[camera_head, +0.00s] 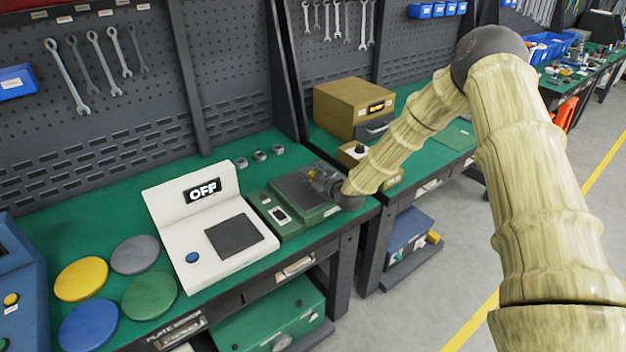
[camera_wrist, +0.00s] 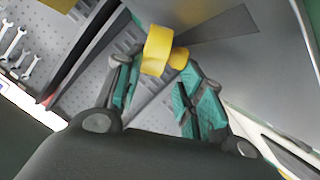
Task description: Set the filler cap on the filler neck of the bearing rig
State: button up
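My gripper (camera_head: 325,184) is low over the green unit with a dark panel (camera_head: 300,194) at the front right of the near bench. In the wrist view the two teal-padded fingers of my gripper (camera_wrist: 160,72) close in on a yellow piece, which looks like the filler cap (camera_wrist: 157,48). It has a wide round part and a narrower stub (camera_wrist: 179,58), and sits tilted between the fingertips. The head view shows it only as a small blur. I cannot make out the filler neck, nor tell for certain which unit is the bearing rig.
A white OFF-display unit (camera_head: 210,228) stands left of the green unit. Coloured discs, one of them yellow (camera_head: 82,279), lie further left. Several small metal parts (camera_head: 260,156) lie behind. A tan box (camera_head: 352,108) stands on the right bench, beyond a gap.

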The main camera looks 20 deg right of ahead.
jog(key=shift+c, duration=0.6)
jog(key=shift+r, duration=0.1)
